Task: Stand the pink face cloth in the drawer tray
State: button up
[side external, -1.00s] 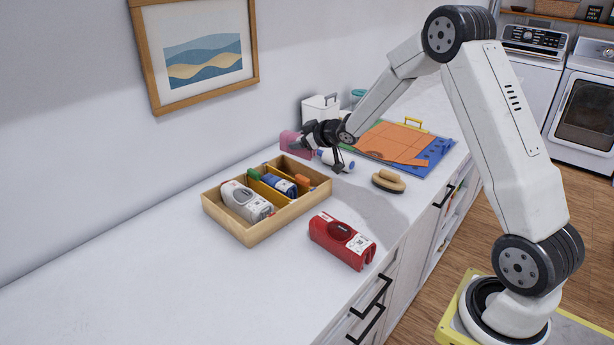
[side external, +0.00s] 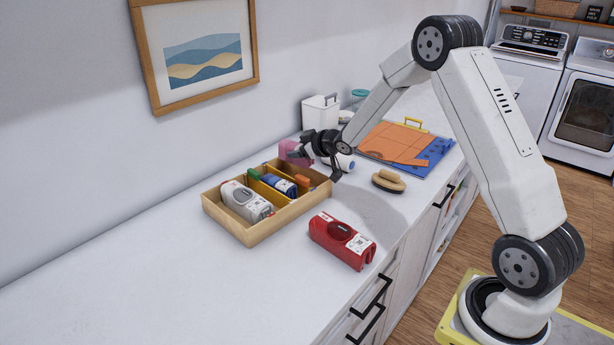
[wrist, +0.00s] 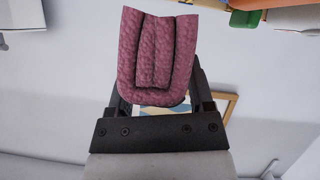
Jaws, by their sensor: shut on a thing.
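The pink face cloth (side external: 290,151) is folded into thick layers and held in my gripper (side external: 316,161), near the back right end of the drawer tray (side external: 263,235). In the wrist view the cloth (wrist: 155,60) fills the space between the fingers of my gripper (wrist: 158,92), its folds showing. The tray is light wood with a yellow divider (side external: 264,190). It holds a grey-and-white item (side external: 243,200), a blue item (side external: 279,184), and green and orange pieces. Whether the cloth is over the tray's edge or behind it is unclear.
A red labelled item (side external: 341,239) lies in front of the tray. A white container (side external: 318,111) stands behind. The left counter is clear.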

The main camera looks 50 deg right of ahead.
aim_at(300, 160)
jog(key=shift+f, duration=1.85)
jog(key=o, duration=1.2)
jog(key=shift+r, duration=0.1)
jog(key=shift+r, duration=3.4)
jog(key=shift+s+a, duration=0.1)
